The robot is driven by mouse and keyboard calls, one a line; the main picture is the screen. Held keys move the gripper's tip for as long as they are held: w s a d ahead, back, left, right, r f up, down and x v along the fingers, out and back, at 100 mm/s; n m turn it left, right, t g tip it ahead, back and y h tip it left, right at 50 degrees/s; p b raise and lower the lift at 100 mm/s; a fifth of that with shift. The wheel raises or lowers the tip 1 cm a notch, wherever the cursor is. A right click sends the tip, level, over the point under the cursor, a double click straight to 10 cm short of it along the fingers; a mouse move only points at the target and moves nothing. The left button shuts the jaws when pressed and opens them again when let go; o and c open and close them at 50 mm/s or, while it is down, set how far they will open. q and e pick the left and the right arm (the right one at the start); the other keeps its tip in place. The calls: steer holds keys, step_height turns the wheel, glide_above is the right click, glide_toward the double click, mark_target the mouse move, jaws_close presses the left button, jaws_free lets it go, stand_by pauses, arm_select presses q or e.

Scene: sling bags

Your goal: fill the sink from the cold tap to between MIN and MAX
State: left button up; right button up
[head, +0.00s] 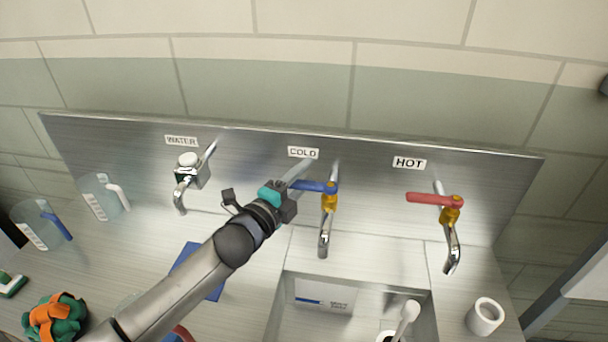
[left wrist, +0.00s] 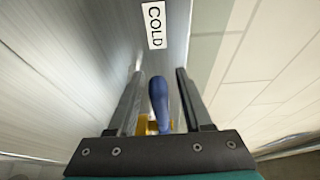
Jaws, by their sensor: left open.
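The cold tap (head: 325,232) has a blue lever (head: 312,186) pointing left on a brass body, under the COLD label (head: 303,152). My left gripper (head: 303,173) is at this lever, coming from the left. In the left wrist view the blue lever (left wrist: 159,100) lies between the two open fingers, with a gap on both sides. The sink (head: 278,308) is below the tap; a white and blue label (head: 325,297) is on its back wall, its print too small to read. No stream shows under the spout. My right gripper is not in view.
The hot tap (head: 450,240) with a red lever (head: 435,198) stands to the right, the WATER tap (head: 187,180) to the left. A white cup (head: 485,316) stands right of the sink. A white-handled item (head: 407,317) is in the sink. Jugs (head: 104,197) stand at the left.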

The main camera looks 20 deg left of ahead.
arm_select(q)
steer(key=shift+w, duration=0.15)
jaws_close()
stand_by(0.4)
stand_by(1.0)
